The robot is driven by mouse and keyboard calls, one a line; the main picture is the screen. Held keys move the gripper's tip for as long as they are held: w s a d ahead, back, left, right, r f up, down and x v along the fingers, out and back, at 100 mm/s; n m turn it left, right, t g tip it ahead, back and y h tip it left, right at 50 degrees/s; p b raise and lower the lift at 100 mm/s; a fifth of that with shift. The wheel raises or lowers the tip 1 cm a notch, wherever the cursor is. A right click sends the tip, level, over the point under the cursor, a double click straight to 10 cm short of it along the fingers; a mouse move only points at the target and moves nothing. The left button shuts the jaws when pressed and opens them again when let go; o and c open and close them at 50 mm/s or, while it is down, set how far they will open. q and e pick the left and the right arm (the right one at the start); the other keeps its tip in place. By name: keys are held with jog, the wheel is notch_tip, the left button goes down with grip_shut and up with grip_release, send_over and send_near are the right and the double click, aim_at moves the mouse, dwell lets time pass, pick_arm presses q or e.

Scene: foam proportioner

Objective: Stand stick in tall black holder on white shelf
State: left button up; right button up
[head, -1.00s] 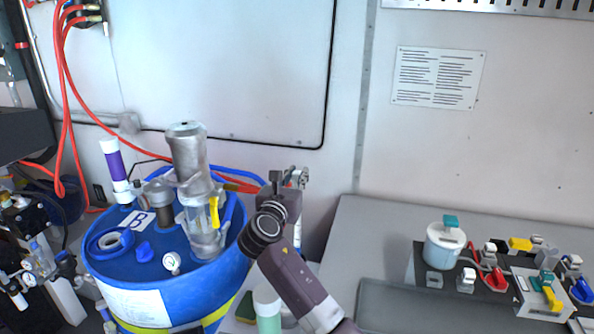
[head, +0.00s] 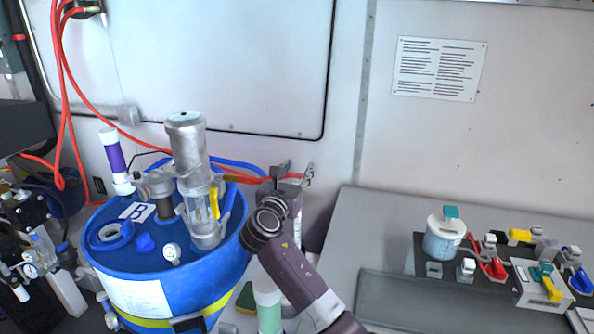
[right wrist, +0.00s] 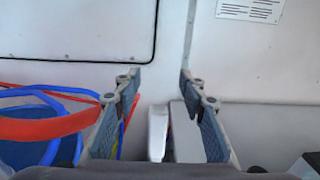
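My right gripper (head: 290,176) is held up in front of the wall, just right of the blue drum. In the right wrist view its two fingers (right wrist: 168,105) are wide apart with nothing gripped. A white upright piece (right wrist: 158,133) shows between and beyond them; I cannot tell what it is. A white cylinder with a purple band (head: 115,158) stands upright at the drum's back left; I cannot tell whether it is the stick. I cannot make out a tall black holder or the white shelf for certain. My left gripper is not in view.
The blue drum (head: 160,277) carries a clear and metal cylinder (head: 195,170) close left of my right gripper. Red hoses (head: 62,100) hang at the left. A white-green bottle (head: 268,300) stands below my right arm. A grey counter (head: 385,225) at the right bears a jar (head: 443,238).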

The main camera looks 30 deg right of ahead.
jog(key=v, duration=1.2)
jog(key=shift+f, duration=0.1)
dwell(0.7)
